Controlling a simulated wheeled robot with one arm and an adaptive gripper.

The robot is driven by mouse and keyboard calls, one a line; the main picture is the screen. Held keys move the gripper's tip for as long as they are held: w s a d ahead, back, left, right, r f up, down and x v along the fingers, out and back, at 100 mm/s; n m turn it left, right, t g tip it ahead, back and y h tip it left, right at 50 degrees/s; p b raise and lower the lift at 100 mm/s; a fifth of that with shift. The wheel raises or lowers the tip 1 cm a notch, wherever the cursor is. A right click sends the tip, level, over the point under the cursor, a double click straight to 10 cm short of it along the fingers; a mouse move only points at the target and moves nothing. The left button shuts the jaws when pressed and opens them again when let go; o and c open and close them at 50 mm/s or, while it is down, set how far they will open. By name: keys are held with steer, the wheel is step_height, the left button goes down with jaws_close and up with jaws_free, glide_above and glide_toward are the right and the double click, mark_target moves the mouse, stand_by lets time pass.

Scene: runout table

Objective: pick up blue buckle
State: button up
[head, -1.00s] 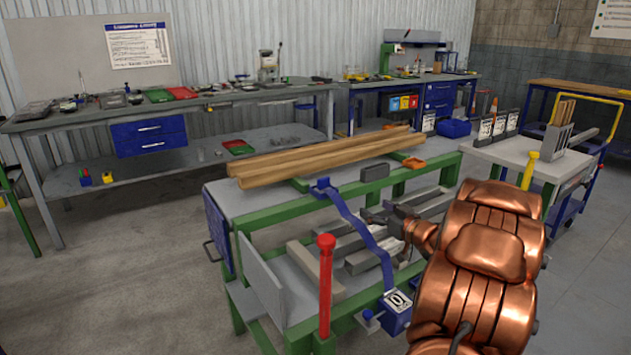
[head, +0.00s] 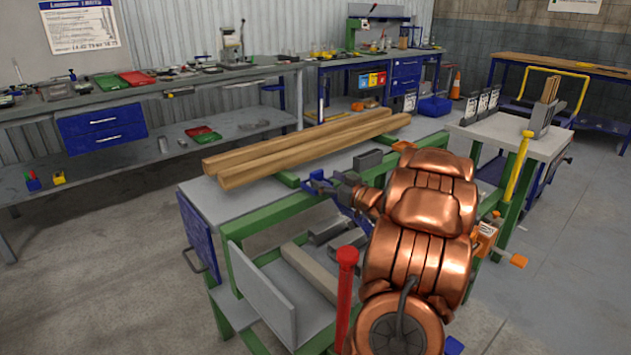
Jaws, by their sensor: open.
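The blue buckle (head: 317,183) sits at the near edge of the runout table's grey top (head: 225,198), at the upper end of a blue strap (head: 352,212). The strap runs down the table's front and passes out of sight behind my copper arm. My gripper (head: 334,183) is open, just right of the buckle and close to it. I cannot tell whether its fingers touch or surround the buckle.
Two long wooden beams (head: 300,148) lie on the table just behind the buckle. A dark grey block (head: 367,160) stands behind my gripper. A red-capped post (head: 346,265) rises in front. Grey bars lie on the lower shelf. Floor at the left is clear.

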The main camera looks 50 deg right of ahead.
mark_target(319, 178)
steer(key=shift+w+f, duration=0.15)
steer(key=shift+w, duration=1)
steer(key=shift+w+f, duration=0.1)
steer(key=shift+w, duration=1)
steer(key=c, duration=1.4)
